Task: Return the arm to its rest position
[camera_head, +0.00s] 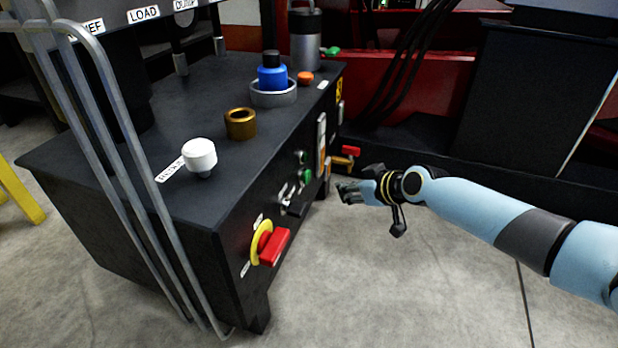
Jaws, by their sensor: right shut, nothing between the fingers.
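My right arm comes in from the right, light blue with a dark grey band, stretched out toward the black control cabinet (150,240). My right gripper (341,190) is shut and empty. In the picture it lies just right of the cabinet's front panel, below a red-ended lever (350,151). I cannot tell whether it touches anything. My left gripper is not in view.
The cabinet top carries a white knob (199,155), a brass ring (240,124), a blue bottle-like part (272,76) and a grey cylinder (305,40). A red-and-yellow switch (270,245) juts from the front. Grey bent tubes stand at left. The floor (390,290) is clear.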

